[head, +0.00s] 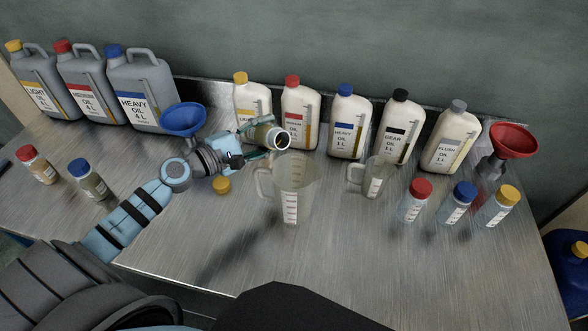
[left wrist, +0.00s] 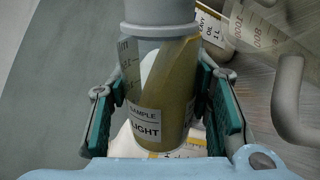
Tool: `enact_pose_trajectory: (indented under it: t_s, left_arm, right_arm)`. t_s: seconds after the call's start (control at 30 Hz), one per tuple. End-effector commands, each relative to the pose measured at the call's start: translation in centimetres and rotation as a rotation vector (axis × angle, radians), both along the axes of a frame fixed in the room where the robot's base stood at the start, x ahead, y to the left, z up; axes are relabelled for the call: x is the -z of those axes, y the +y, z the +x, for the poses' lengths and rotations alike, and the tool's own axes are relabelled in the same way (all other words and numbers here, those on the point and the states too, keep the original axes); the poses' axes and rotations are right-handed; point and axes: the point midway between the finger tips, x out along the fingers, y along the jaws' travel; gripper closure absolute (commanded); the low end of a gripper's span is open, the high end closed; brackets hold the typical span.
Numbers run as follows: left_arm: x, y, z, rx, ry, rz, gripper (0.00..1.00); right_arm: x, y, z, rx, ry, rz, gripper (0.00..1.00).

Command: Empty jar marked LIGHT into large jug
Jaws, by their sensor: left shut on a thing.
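The jar marked LIGHT (head: 264,134) is uncapped and held tilted, with its open mouth facing right, above and just left of the large jug (head: 294,192). My left gripper (head: 257,141) is shut around the jar. In the left wrist view, the jar (left wrist: 160,100) sits between both finger pads, and yellow oil lies slanted along one side toward the neck. The large jug stands upright and looks clear. Part of it, with graduations, shows in the left wrist view (left wrist: 272,35). A yellow cap (head: 221,185) lies on the table. My right gripper is out of view.
A small jug (head: 374,180) stands right of the large jug. White oil bottles (head: 348,125) line the back. Capped jars stand right (head: 457,204) and left (head: 88,182). A blue funnel (head: 183,119) and a red funnel (head: 513,141) stand behind. The table front is clear.

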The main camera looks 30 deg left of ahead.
Motion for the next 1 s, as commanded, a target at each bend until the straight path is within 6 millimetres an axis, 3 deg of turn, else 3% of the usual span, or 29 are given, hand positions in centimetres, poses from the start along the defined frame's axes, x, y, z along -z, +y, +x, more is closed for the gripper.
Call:
enact_pose_trajectory:
  t_s: [0.73, 1.0]
  left_arm:
    - [0.2, 0.1, 0.0, 0.000, -0.039, 0.091, 0.87]
    - [-0.5, -0.2, -0.1, 0.000, -0.050, 0.117, 0.87]
  right_arm:
    - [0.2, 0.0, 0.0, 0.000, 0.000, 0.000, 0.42]
    - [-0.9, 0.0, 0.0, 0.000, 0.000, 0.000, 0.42]
